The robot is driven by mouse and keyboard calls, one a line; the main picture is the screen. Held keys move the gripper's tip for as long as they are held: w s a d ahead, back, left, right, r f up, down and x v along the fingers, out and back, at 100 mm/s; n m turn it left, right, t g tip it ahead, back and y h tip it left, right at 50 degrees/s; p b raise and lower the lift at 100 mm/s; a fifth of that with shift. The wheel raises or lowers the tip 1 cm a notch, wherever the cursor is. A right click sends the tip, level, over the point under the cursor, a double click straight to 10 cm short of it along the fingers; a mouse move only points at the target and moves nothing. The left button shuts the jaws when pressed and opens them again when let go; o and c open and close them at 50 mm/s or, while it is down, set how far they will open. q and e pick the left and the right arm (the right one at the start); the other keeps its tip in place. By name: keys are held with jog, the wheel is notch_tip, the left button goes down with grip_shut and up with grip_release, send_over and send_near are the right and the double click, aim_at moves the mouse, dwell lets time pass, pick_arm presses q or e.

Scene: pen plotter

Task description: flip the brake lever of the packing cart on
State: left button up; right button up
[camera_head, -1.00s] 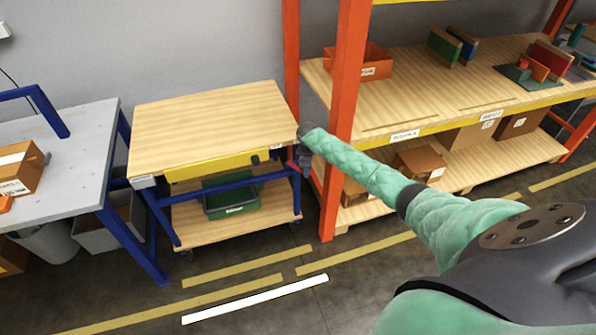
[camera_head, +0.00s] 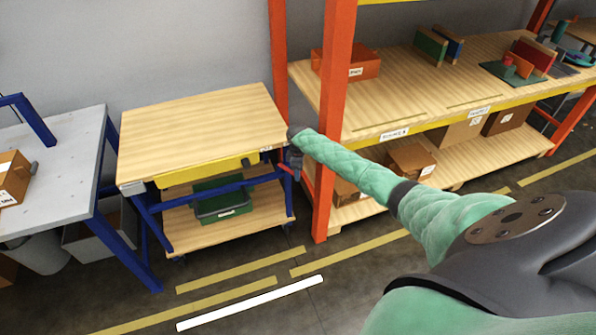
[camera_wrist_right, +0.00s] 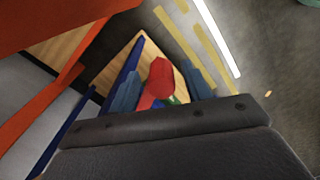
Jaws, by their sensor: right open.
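The packing cart has a wooden top (camera_head: 200,125), a yellow front panel (camera_head: 205,172) and blue legs. A red lever (camera_head: 287,170) shows in part at its right front corner. My right gripper (camera_head: 295,168) is at that corner, small and partly hidden by my wrist. In the right wrist view the red lever (camera_wrist_right: 160,78) stands between the two grey-blue fingers of my right gripper (camera_wrist_right: 163,88), which are apart. I cannot tell whether a finger touches it. My left gripper is not in view.
An orange rack post (camera_head: 330,130) stands close to the right of my gripper. A grey table (camera_head: 60,160) with a blue frame is left of the cart. A green crate (camera_head: 222,208) sits on the cart's lower shelf.

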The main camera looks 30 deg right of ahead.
jog(key=shift+r, duration=0.35)
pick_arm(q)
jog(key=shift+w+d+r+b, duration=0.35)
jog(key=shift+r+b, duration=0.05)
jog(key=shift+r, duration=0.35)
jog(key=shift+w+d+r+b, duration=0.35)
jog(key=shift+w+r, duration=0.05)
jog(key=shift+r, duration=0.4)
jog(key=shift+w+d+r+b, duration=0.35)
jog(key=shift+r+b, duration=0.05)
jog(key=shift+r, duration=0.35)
pick_arm(e)
jog(key=shift+r, duration=3.5)
